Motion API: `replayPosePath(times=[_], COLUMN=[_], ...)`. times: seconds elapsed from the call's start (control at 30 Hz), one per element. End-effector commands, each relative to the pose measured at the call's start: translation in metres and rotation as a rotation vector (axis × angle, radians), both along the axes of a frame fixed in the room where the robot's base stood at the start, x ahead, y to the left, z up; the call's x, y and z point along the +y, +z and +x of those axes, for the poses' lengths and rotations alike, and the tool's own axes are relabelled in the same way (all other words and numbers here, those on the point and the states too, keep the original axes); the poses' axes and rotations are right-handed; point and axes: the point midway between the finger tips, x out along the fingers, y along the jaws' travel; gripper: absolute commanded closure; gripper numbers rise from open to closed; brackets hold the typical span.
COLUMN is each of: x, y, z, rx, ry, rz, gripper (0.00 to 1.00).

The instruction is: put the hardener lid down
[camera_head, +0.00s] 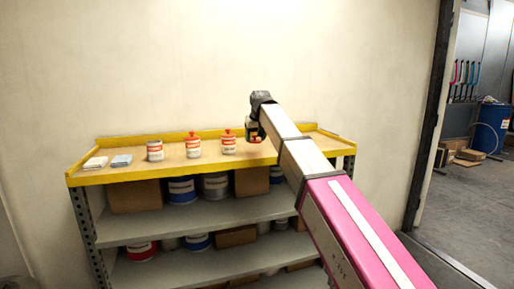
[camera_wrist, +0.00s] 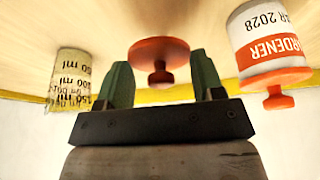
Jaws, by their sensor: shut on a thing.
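My gripper (camera_wrist: 163,75) is shut on a round red lid (camera_wrist: 158,55), whose disc and small knob show between the two fingers. Bare wooden shelf top (camera_wrist: 105,25) shows around the lid; I cannot tell whether the lid touches it. In the head view my gripper (camera_head: 252,130) points down over the right part of the shelf top, with orange-red just below it. A white can with a red HARDENER label (camera_wrist: 267,45) appears upside down at the right of the wrist view, a red cap on it; it seems to be the nearest can (camera_head: 229,143) in the head view.
A measuring cup (camera_wrist: 73,80) stands on the wrist view's left. Another red-capped can (camera_head: 193,147), an uncapped can (camera_head: 155,151), a white pad (camera_head: 96,162) and a blue pad (camera_head: 122,160) stand left on the yellow-edged shelf (camera_head: 140,173). Its rim is raised.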

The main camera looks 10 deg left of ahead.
Motion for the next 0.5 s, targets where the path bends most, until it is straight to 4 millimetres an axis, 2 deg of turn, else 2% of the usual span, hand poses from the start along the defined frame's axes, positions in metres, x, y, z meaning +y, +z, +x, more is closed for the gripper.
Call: replayPosePath(times=[0.23,0.5], x=[-0.005,-0.005], y=[-0.012,-0.045], z=[0.007,0.006], rx=[0.001,0.001], ry=[0.002,0.001], rz=[0.000,-0.001], gripper=[0.60,0.60])
